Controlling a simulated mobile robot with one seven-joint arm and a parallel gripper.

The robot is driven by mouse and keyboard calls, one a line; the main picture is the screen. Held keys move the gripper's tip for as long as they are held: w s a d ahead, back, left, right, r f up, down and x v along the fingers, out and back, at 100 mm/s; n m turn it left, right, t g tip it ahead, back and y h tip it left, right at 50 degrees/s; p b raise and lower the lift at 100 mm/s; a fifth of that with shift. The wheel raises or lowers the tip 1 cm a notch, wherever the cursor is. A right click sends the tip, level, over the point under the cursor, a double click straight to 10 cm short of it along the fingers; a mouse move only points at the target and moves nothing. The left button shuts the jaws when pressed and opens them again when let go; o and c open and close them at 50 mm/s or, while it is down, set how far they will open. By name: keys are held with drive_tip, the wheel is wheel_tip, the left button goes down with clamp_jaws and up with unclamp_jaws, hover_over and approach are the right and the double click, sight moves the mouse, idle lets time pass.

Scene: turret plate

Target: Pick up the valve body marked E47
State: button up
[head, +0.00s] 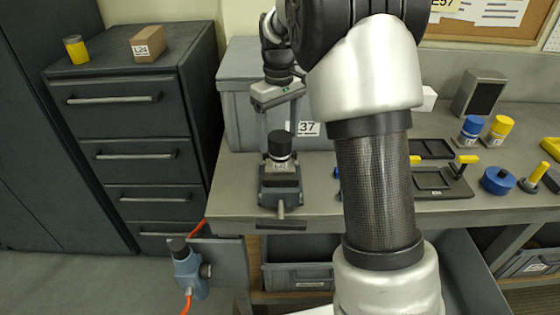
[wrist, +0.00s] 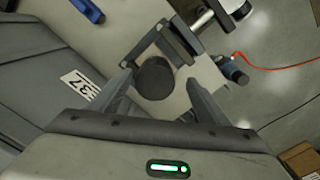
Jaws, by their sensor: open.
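A valve body (head: 280,152) with a black cap stands upright in a small blue-grey vise (head: 281,184) near the bench's left front. Its small white label is too small to read, so I cannot confirm E47. My gripper (head: 280,127) is open above the vise, its fingers pointing down on either side of the black cap. In the wrist view the round cap (wrist: 154,78) lies between the two open fingers (wrist: 160,88), with gaps visible on both sides. I cannot tell how far down the fingers reach beside it.
A grey bin (head: 240,105) marked 37 stands just behind the vise. Black trays (head: 436,180), blue and yellow parts (head: 498,130) and a speaker-like box (head: 479,94) stand to the right. Another black-capped blue-grey body (head: 187,262) with an orange hose sits below the bench's left edge.

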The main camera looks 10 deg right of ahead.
sight(280, 156)
drive_tip(key=shift+w+d+f, duration=0.15)
drive_tip(key=shift+w+f, duration=0.05)
drive_tip(key=shift+f, duration=1.15)
drive_tip(key=shift+w+d+f, duration=0.1)
drive_tip(key=shift+w+f, duration=0.05)
drive_tip(key=shift+f, duration=1.2)
drive_tip(key=shift+r, duration=0.1)
drive_tip(key=c, duration=1.7)
